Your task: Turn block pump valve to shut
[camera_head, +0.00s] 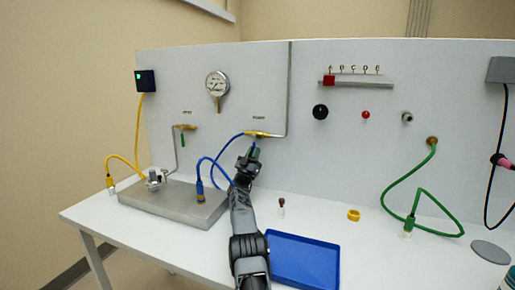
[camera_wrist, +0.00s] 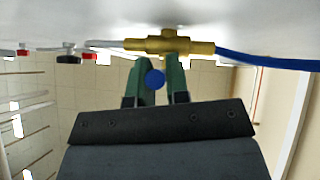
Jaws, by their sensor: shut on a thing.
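The brass valve (camera_head: 262,134) sits on the upright panel under a small dark label too small to read. A steel pipe runs up from it and a blue hose leaves its left side. In the wrist view the brass valve body (camera_wrist: 170,43) spans the top, with the hose to its right. My gripper (camera_head: 253,150) reaches up to the valve from below. Its green fingers (camera_wrist: 155,75) are shut on the valve's handle, whose round blue end (camera_wrist: 155,79) shows between them. The handle appears to point down or out from the panel; its exact angle is mostly hidden.
A similar brass valve (camera_head: 186,127) with a green handle hanging down is to the left. A gauge (camera_head: 217,84) is above. Blue hose loops beside my arm.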

